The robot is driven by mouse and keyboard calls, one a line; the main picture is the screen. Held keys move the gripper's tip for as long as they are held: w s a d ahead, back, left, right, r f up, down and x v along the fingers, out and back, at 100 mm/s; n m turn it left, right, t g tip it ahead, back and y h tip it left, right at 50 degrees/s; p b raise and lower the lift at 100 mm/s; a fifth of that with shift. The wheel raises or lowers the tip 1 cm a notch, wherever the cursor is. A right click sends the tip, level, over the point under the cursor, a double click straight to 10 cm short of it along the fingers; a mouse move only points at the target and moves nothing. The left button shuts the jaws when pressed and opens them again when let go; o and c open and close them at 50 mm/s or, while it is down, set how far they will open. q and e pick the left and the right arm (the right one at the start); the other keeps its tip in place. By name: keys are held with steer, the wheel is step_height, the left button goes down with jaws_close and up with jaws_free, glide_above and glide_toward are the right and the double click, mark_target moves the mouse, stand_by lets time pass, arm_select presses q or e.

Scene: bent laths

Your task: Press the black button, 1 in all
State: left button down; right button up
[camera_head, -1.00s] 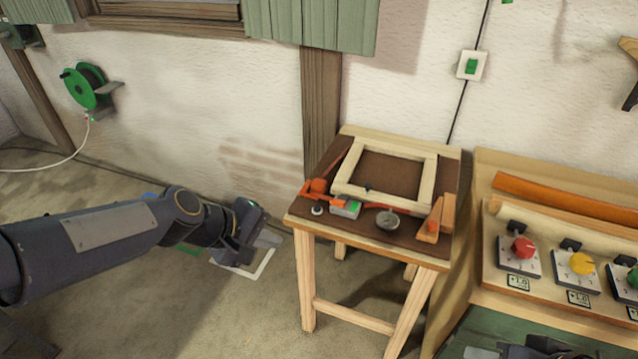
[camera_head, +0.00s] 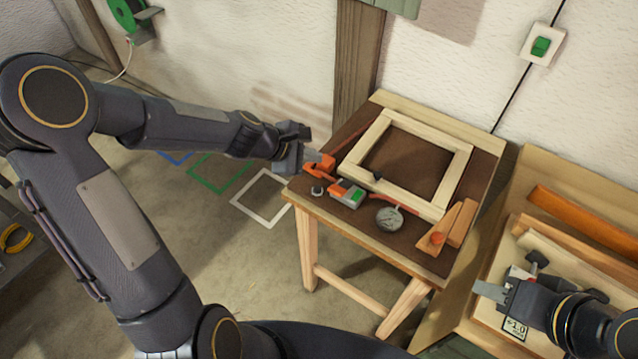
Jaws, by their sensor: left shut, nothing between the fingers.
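A small round dark button-like piece on a pale base (camera_head: 318,190) sits at the front left of the small table (camera_head: 380,240); I cannot tell for sure that it is the black button. A small black piece (camera_head: 377,176) also shows at the wooden frame's near edge. My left gripper (camera_head: 308,165) is shut and empty at the table's left edge, above and left of the round piece, close to the orange clamp (camera_head: 322,168). Whether it touches the clamp is unclear. My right gripper (camera_head: 497,288) is over the knob panel at the right; its finger gap is unclear.
The table also holds a wooden frame (camera_head: 380,130), a grey device with a green face (camera_head: 347,194), a round gauge (camera_head: 389,219) and wooden wedges (camera_head: 437,232). A green wall switch (camera_head: 541,46) is behind. Floor outlines, including a white one (camera_head: 262,198), lie left of the table.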

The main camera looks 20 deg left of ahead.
arm_select(q)
steer(key=shift+f, duration=0.1)
steer(key=b, duration=0.7)
glide_above(317, 189)
steer(key=f, duration=0.5)
steer(key=a+f, duration=0.1)
steer(key=f, duration=0.1)
steer(key=shift+s+f, duration=0.15)
steer(key=shift+f, duration=0.25)
steer(key=shift+f+b, duration=0.45)
steer(key=shift+b, duration=0.1)
steer(key=shift+f, duration=0.1)
stand_by(0.4)
steer(key=shift+f+b, duration=0.3)
steer(key=shift+b, duration=0.15)
steer(key=shift+f+b, duration=0.45)
steer(key=shift+b, duration=0.05)
stand_by(0.4)
steer(key=shift+r, duration=0.1)
steer(key=shift+r+p, duration=0.75)
steer(key=shift+r, duration=0.05)
